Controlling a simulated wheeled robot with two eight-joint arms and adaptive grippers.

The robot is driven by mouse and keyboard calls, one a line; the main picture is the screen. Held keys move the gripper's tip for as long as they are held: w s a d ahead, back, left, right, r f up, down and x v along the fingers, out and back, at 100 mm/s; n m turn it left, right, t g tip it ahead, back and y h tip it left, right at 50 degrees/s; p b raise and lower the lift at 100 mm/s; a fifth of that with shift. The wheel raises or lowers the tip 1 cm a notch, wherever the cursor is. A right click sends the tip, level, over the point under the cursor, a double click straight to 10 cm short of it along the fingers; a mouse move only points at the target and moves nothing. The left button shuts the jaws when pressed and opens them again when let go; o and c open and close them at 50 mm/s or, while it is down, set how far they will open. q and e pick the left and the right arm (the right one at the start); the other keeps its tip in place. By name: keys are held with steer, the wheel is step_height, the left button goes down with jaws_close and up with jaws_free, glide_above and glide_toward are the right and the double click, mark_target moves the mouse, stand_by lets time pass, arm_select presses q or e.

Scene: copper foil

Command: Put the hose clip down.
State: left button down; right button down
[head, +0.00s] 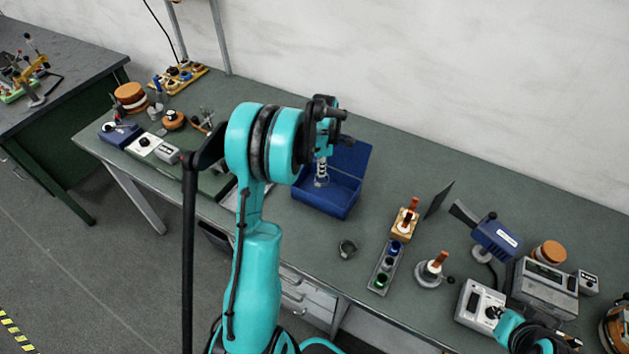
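A small dark ring that looks like the hose clip (347,249) is on the green bench top, in front of the open blue box (330,201). It stands apart from both grippers. My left gripper (324,130) is above the blue box, mostly hidden by its own wrist. A pale ribbed piece (321,174) shows just below it, and I cannot tell whether it is held or lies in the box. I cannot see whether the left fingers are open. My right arm shows at the lower right, where its gripper is not clear.
A block with coloured buttons (386,268), a wooden block with a copper-coloured peg (404,223) and a round stand (429,274) are right of the ring. Grey instruments (546,290) crowd the right end. Bench top around the ring is clear.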

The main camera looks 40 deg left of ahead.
mark_target(313, 183)
arm_select(q)
steer(key=a+f, duration=0.1)
steer(key=a, duration=0.1)
steer(key=shift+s+a+f, duration=0.15)
steer(key=shift+a+f, duration=0.25)
step_height(313, 183, down, 4)
steer(key=shift+f+b, duration=0.1)
steer(key=shift+b, duration=0.65)
steer(key=c, duration=1.7)
jaws_free()
